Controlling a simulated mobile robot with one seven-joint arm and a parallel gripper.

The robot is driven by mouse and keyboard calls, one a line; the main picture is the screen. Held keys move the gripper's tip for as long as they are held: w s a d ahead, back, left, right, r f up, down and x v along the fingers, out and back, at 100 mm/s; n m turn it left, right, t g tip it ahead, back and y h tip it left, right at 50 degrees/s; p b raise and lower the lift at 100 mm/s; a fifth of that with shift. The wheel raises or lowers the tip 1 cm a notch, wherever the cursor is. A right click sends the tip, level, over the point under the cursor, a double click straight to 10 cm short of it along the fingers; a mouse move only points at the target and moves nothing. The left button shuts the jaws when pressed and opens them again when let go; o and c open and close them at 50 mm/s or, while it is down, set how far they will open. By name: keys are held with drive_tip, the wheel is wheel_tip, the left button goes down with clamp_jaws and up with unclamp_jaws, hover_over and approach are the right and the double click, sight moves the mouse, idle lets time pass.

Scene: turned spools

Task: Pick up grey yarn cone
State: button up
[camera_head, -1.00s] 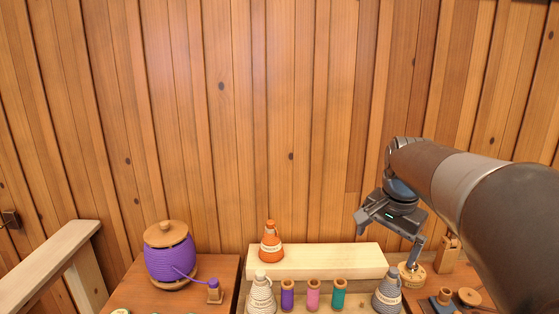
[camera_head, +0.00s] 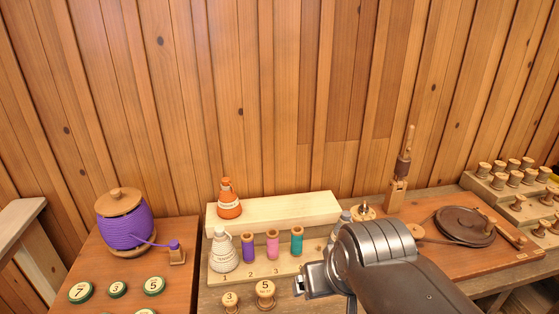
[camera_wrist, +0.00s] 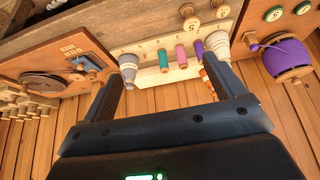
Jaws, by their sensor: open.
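The grey yarn cone (camera_head: 344,217) stands at the right end of the pale spool rack (camera_head: 213,277); in the head view my arm hides most of it. In the wrist view, which is turned over, the grey cone (camera_wrist: 128,66) shows near the tip of the left-hand finger. My gripper (camera_wrist: 164,70) is open, and nothing is held between its fingers. In the head view my gripper (camera_head: 310,280) is in front of the rack, left of the cone's base.
On the rack stand a cream cone (camera_head: 223,250) and purple (camera_head: 248,247), pink (camera_head: 272,244) and teal (camera_head: 297,241) spools. An orange cone (camera_head: 229,200) sits on the raised step behind. Wooden spools (camera_head: 265,293) stand in front. A dark disc (camera_head: 465,226) lies on the right board.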

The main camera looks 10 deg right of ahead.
idle(0.3)
drive_tip(key=n+g, duration=0.1)
drive_tip(key=g, duration=0.5)
hover_over(344, 225)
drive_tip(key=w+d, duration=0.1)
drive_tip(key=w, duration=0.1)
wheel_tip(344, 225, down, 11)
wheel_tip(344, 225, down, 11)
drive_tip(key=shift+d, duration=0.1)
